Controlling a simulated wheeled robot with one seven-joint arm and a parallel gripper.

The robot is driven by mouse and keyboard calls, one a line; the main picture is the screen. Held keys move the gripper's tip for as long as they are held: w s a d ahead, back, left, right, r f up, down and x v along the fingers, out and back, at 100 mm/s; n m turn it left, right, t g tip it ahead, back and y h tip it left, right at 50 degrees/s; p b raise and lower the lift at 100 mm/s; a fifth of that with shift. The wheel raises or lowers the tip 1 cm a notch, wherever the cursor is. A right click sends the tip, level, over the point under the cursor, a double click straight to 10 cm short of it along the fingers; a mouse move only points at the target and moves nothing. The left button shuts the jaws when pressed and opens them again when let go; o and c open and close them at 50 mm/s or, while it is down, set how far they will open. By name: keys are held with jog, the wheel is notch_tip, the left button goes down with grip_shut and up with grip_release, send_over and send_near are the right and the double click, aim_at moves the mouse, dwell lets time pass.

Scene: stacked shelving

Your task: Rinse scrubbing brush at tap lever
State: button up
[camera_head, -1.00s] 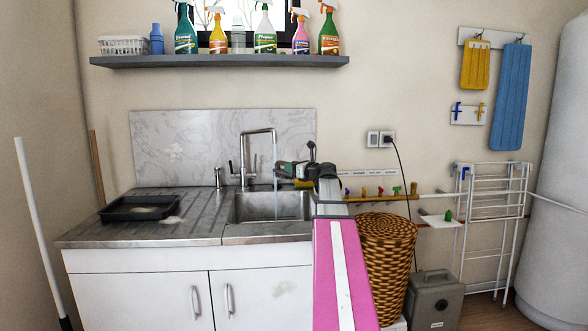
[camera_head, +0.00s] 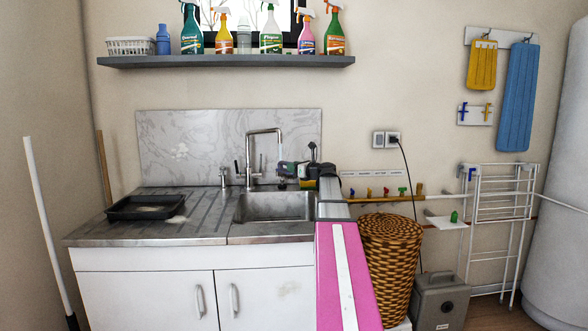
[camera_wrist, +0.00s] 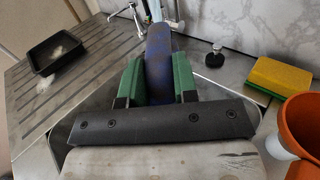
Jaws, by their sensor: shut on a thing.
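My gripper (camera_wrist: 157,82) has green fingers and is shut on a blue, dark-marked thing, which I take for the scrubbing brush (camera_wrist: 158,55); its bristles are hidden. In the head view my gripper (camera_head: 284,173) is over the right part of the steel sink (camera_head: 262,207), under the spout of the tap (camera_head: 263,131). A thin water stream (camera_head: 281,148) falls from the spout towards the gripper end. I cannot tell exactly where it strikes the brush.
A black tray (camera_head: 146,208) lies on the drainer at left. In the wrist view a yellow and green sponge (camera_wrist: 281,78) and an orange pot (camera_wrist: 302,118) are at right. A shelf (camera_head: 225,61) with spray bottles hangs above. A wicker basket (camera_head: 388,262) stands right of the sink.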

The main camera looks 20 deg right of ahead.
jog(key=shift+d, duration=0.15)
jog(key=shift+d, duration=0.45)
jog(key=shift+a, duration=0.3)
jog(key=shift+a, duration=0.3)
jog(key=shift+d, duration=0.1)
dwell(0.4)
jog(key=shift+d, duration=0.5)
jog(key=shift+s, duration=0.1)
jog(key=s, duration=0.8)
jog(key=shift+a, duration=0.35)
